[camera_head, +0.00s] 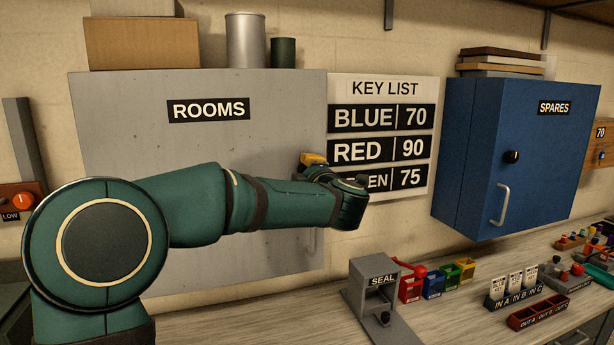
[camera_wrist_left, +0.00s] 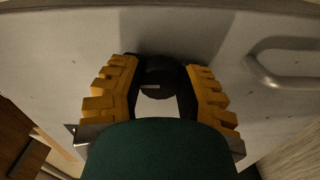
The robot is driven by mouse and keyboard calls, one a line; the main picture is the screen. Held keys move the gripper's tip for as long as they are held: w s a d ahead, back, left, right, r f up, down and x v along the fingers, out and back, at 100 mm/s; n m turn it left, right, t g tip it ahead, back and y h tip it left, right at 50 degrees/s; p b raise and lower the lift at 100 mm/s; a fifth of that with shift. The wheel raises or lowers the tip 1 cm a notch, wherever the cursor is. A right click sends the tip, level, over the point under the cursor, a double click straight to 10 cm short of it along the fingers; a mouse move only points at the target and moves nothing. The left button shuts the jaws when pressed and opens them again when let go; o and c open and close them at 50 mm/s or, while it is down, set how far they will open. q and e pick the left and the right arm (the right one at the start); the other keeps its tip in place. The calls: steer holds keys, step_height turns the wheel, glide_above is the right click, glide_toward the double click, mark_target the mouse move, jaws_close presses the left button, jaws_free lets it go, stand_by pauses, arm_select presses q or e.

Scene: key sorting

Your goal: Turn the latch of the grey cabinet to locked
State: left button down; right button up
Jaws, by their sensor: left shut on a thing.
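The grey cabinet (camera_head: 120,120), labelled ROOMS, hangs on the wall with its door shut. Its latch is a dark round knob (camera_wrist_left: 158,73) with a small pale mark, seen in the left wrist view. My left gripper (camera_head: 313,159) is at the right side of the grey door, and its yellow fingers (camera_wrist_left: 163,80) are shut on the knob, one on each side. In the head view my arm and gripper hide the knob. I cannot tell from the mark whether the latch is locked.
The door handle (camera_wrist_left: 290,65) is beside the knob. The key list board (camera_head: 382,88) and the blue SPARES cabinet (camera_head: 545,170) are to the right. A SEAL device (camera_head: 361,295) and small coloured bins (camera_head: 434,286) stand on the bench below.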

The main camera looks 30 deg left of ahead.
arm_select(q)
steer(key=c, duration=0.5)
jaws_free()
steer(key=shift+w, duration=0.1)
steer(key=v, duration=1.2)
